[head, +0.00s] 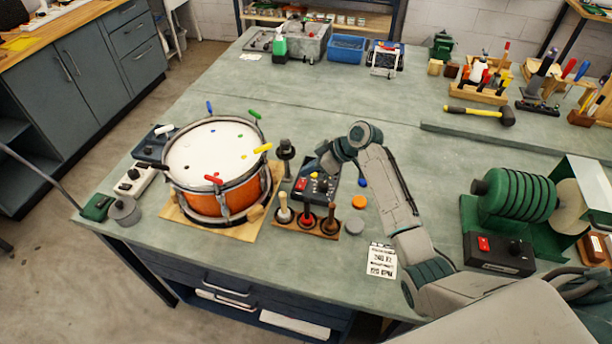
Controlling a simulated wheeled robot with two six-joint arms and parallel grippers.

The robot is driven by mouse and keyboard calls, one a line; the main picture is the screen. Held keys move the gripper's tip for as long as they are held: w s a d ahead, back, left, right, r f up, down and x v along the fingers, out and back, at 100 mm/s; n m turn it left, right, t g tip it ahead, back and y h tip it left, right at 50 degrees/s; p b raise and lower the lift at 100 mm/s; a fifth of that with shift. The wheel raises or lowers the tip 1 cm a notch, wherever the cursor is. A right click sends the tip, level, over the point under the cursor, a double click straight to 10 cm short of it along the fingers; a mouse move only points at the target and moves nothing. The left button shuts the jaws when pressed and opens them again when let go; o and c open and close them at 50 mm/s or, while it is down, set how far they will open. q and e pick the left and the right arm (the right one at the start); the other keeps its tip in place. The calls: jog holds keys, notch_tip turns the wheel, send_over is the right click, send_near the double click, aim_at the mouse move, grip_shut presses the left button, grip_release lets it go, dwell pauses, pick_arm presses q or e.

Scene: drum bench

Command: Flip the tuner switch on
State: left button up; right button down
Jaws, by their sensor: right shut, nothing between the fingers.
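An orange drum (213,201) with a white head and several coloured tuning keys around its rim stands on a wooden board. To its right is a dark control box (327,194) with a red switch (300,184) and small knobs. No readable label shows which box is the tuner. My right gripper (316,174) is shut and empty, pointing down at this dark box and hiding part of its top. I cannot tell whether it touches the box or which way the switch is set. My left gripper is not in view.
Other boxes with controls stand left of the drum: a dark one (148,151), a white one (136,181) and a green one (97,207). A wooden rack of upright handled tools (306,224) stands just in front of the dark control box. A green machine (515,195) stands at right.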

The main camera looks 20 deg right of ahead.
aim_at(296, 186)
jog(key=f+p, duration=0.1)
jog(key=f, duration=0.1)
jog(key=a+f, duration=0.1)
jog(key=shift+w+f+p, duration=0.1)
jog(key=shift+f+p, duration=0.25)
jog(key=shift+f, duration=0.6)
